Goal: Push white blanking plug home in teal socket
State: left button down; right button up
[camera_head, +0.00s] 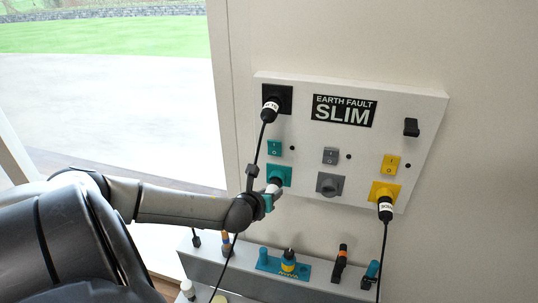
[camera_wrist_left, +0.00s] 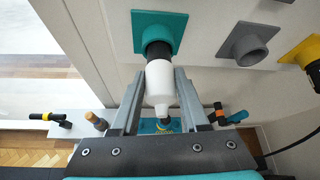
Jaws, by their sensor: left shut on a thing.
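The teal socket (camera_head: 283,172) is on the lower left of the white wall panel. In the left wrist view the teal socket (camera_wrist_left: 172,28) is at the top centre. The white blanking plug (camera_wrist_left: 160,82) has its dark end at the socket's mouth, in line with it; I cannot tell how deep it sits. My left gripper (camera_wrist_left: 157,84) is shut on the plug, one finger on each side. In the head view the left gripper (camera_head: 271,192) is just below the teal socket and hides most of the plug. My right gripper is not in view.
A black cable (camera_head: 258,148) hangs from the black socket (camera_head: 285,95) close by my left gripper. A grey socket (camera_head: 329,185) and a yellow socket (camera_head: 379,191) holding a cabled plug are to the right. Below is a shelf (camera_head: 246,277) with a teal holder (camera_head: 268,264) and several small parts.

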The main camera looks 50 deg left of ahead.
pick_arm(q)
jog(key=shift+w+a, duration=0.3)
jog(key=shift+w, duration=0.2)
jog(key=shift+w+a, duration=0.3)
jog(key=shift+w, duration=0.2)
jog(key=shift+c, duration=1.6)
grip_release()
jog(key=shift+s, duration=0.1)
jog(key=v, duration=1.5)
